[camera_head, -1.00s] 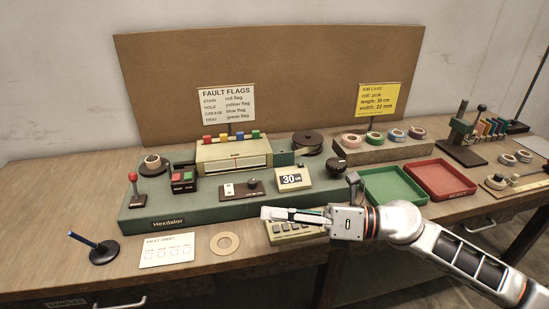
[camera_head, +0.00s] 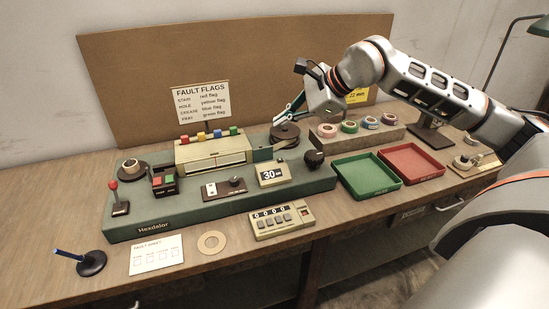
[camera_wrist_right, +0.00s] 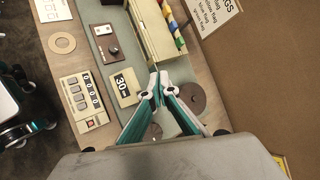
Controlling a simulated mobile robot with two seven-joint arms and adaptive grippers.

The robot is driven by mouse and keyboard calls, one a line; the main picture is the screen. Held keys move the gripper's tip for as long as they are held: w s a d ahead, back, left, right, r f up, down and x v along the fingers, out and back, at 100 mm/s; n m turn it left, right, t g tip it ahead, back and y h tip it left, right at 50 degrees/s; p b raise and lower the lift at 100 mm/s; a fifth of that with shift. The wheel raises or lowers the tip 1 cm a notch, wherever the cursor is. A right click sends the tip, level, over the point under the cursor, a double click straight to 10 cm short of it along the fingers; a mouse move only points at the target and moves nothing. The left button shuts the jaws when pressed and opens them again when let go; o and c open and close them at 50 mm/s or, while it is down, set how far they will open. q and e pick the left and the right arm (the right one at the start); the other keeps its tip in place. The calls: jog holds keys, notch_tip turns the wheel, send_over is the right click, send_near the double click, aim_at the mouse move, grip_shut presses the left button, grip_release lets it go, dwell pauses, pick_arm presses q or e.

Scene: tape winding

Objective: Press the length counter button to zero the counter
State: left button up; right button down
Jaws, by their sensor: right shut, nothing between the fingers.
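The length counter (camera_head: 281,221) is a beige box with a row of digit wheels and several grey buttons, at the table's front edge. It shows whole in the head view and at the left of the right wrist view (camera_wrist_right: 84,103). Its digits seem mostly zeros; the last is too small to read surely. My right gripper (camera_head: 277,121) is shut and empty, above the back of the green machine near the dark reel, well away from the counter. In the right wrist view, teal parts at the left edge look like my left gripper (camera_wrist_right: 28,112); its jaws are unclear.
The green machine base (camera_head: 205,217) carries a 30 cm display (camera_head: 272,175), a dark knob (camera_head: 314,159) and a dark reel (camera_head: 285,131). Green (camera_head: 367,188) and red (camera_head: 441,171) trays stand to the right. A cardboard ring (camera_head: 212,243) lies left of the counter.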

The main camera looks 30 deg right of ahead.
pick_arm(q)
jog(key=shift+f, duration=0.1)
pick_arm(e)
jog(key=shift+f, duration=0.1)
jog(key=b, duration=0.5)
send_over(282, 160)
notch_tip(282, 160, down, 7)
jog(key=shift+r, duration=0.1)
jog(key=shift+f+b, duration=0.3)
jog(key=shift+f, duration=0.65)
pick_arm(q)
jog(key=f, duration=0.1)
jog(key=a+f, duration=0.1)
jog(key=w+f, duration=0.1)
jog(key=shift+a+f, duration=0.2)
jog(key=shift+f, duration=0.2)
jog(key=shift+r, duration=0.1)
jog(key=shift+s+d+f, duration=0.1)
jog(key=shift+s+f, duration=0.15)
jog(key=shift+s, duration=0.05)
jog(key=shift+r, duration=0.1)
